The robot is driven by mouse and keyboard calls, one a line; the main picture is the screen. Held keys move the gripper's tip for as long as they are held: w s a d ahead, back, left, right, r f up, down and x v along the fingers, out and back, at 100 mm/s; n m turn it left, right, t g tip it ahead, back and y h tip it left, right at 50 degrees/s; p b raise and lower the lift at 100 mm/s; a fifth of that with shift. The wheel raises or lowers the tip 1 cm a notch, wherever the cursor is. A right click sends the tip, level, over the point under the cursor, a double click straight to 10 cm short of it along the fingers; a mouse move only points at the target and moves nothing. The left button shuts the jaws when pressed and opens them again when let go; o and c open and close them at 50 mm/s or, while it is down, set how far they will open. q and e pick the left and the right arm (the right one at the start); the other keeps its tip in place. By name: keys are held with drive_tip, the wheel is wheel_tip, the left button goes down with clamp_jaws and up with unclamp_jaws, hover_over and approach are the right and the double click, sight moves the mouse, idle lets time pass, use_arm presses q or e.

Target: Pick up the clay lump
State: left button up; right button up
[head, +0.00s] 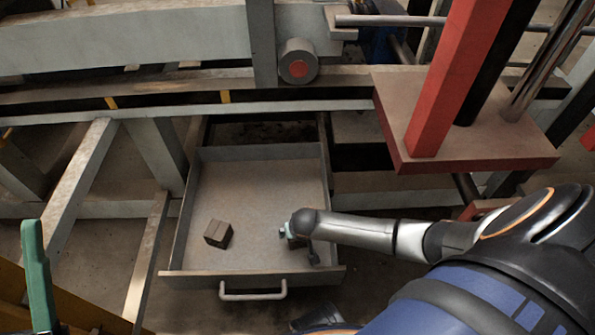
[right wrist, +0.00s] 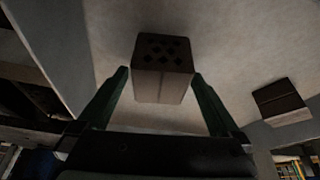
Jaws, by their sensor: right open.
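My right gripper (head: 298,244) is over the right part of an open drawer. In the right wrist view the gripper (right wrist: 160,72) is open, with its green fingers on either side of a brown block (right wrist: 163,82) with dark holes in its top face. No firm contact shows. In the head view this block is mostly hidden by my wrist. A second brown block (head: 217,233) lies in the drawer to the left; it also shows in the right wrist view (right wrist: 281,102) without visible holes. I cannot tell which is the clay lump.
The drawer (head: 252,275) has low walls and a front handle (head: 253,293); its floor is otherwise clear. A red post (head: 445,85) on a plate (head: 470,150) stands at the right. A green upright bar (head: 37,270) is at the left edge.

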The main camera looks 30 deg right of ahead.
drive_tip(key=c, duration=1.5)
drive_tip(key=shift+o, duration=0.2)
